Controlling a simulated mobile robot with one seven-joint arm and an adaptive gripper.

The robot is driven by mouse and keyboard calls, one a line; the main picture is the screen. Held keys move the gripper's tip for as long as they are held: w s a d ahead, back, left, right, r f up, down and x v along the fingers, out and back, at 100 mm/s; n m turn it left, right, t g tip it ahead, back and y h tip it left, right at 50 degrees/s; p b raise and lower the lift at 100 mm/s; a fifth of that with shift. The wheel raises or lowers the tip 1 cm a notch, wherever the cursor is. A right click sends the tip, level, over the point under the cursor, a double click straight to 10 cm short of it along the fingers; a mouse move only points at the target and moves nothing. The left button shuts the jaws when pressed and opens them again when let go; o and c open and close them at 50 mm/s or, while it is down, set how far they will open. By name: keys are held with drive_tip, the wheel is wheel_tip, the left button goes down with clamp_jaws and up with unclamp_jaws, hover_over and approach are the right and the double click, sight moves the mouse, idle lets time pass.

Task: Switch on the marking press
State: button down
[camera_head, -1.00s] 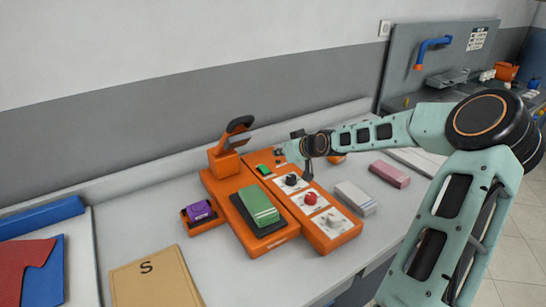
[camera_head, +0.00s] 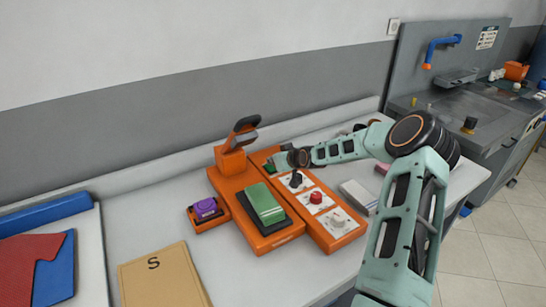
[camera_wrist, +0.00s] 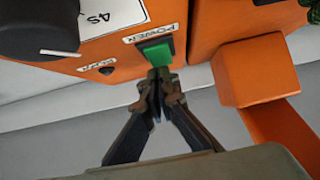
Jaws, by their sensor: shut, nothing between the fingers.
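The orange marking press (camera_head: 222,184) stands on the counter with a black-handled lever (camera_head: 243,124) at its back. Its orange control box is on the right side. In the wrist view, a green rocker switch (camera_wrist: 156,50) sits beneath a POWER label (camera_wrist: 152,33) on the orange panel. My gripper (camera_wrist: 157,75) is shut and empty, with its fingertips at the lower edge of the green switch, seemingly touching it.
The control box carries a black knob (camera_head: 295,181), a red button (camera_head: 316,197) and a grey dial (camera_head: 338,219). A green pad (camera_head: 263,204) lies on the press. A purple item (camera_head: 205,208) in an orange tray and an S-marked envelope (camera_head: 160,275) lie to the left.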

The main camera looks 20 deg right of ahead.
idle(0.3)
drive_tip(key=shift+w+f+g+p, duration=0.15)
drive_tip(key=shift+g+p, duration=0.15)
drive_tip(key=shift+g, duration=0.2)
drive_tip(key=shift+f, duration=0.2)
drive_tip(key=shift+d, duration=0.1)
drive_tip(key=shift+s+d+f, duration=0.1)
drive_tip(key=shift+s, duration=0.85)
